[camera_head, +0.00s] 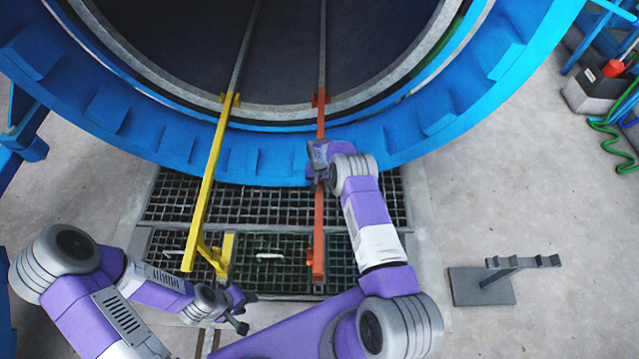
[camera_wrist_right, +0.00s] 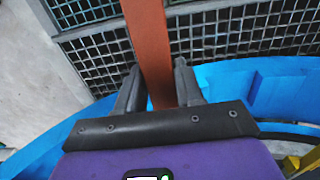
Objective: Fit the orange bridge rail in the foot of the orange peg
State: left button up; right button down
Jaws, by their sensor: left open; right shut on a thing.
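The orange bridge rail (camera_head: 319,230) runs from the autoclave's rim down over the floor grating. Its far end is at an orange fitting (camera_head: 320,98) on the rim, in line with a grey rail inside. A small orange piece (camera_head: 309,256) shows beside its near end; whether this is the peg, and whether the rail is seated, I cannot tell. My right gripper (camera_head: 318,166) is shut on the rail near the blue rim. In the right wrist view the rail (camera_wrist_right: 149,45) passes between the fingers (camera_wrist_right: 158,88). My left gripper (camera_head: 238,312) is open and empty, low left of the rail.
A yellow rail (camera_head: 208,190) runs from the rim to the left of the orange one, with a yellow post (camera_head: 226,252) near its lower end. The blue autoclave ring (camera_head: 440,115) curves across the top. A grey stand (camera_head: 484,286) is at right; floor around it is clear.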

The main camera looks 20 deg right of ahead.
jog(key=shift+r, duration=0.1)
jog(key=shift+w+r+p, duration=0.1)
jog(key=shift+r+p, duration=0.7)
jog(key=shift+r, duration=0.55)
jog(key=shift+f+b, duration=0.2)
jog(key=shift+b, duration=0.6)
jog(key=shift+f, duration=1.25)
dwell(1.8)
jog(key=shift+r, duration=0.1)
